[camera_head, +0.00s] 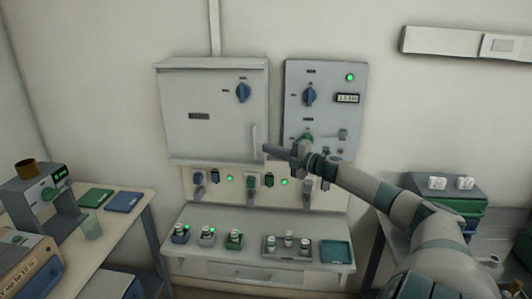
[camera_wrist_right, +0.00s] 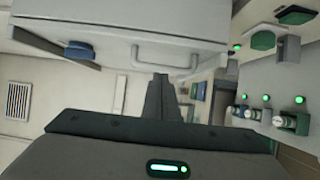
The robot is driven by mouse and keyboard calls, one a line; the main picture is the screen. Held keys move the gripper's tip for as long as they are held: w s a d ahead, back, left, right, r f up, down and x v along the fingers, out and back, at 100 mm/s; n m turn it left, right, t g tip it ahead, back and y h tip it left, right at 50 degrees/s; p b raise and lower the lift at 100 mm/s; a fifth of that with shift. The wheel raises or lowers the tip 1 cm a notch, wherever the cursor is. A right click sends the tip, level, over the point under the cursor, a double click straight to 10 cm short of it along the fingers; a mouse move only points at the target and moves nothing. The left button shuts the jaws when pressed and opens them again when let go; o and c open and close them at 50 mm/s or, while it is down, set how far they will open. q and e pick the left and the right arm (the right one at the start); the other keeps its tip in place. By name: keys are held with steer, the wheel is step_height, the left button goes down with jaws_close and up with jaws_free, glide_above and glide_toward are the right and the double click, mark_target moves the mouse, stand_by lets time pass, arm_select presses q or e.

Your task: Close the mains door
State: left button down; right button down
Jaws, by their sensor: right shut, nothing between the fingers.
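The mains door (camera_head: 205,118) is the pale front of the wall cabinet at the left. It has a blue knob (camera_head: 243,92) and an upright bar handle (camera_head: 254,138) near its right edge. It looks nearly flush, but I cannot tell whether it is fully shut. My right gripper (camera_head: 268,150) is shut and empty, just right of the handle's lower end. In the right wrist view, the gripper's fingertips (camera_wrist_right: 160,82) are close to the bar handle (camera_wrist_right: 165,62); contact is unclear. My left gripper is not in view.
A control panel (camera_head: 325,78) with a knob, green light and display is right of the cabinet. Below are a row of switches and a shelf (camera_head: 230,265) with small jars and a teal tray (camera_head: 335,251). Side tables stand left and right.

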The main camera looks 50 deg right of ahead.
steer(key=s+d+b, duration=0.3)
steer(key=d, duration=0.4)
steer(key=shift+s, duration=0.25)
steer(key=shift+f, duration=0.2)
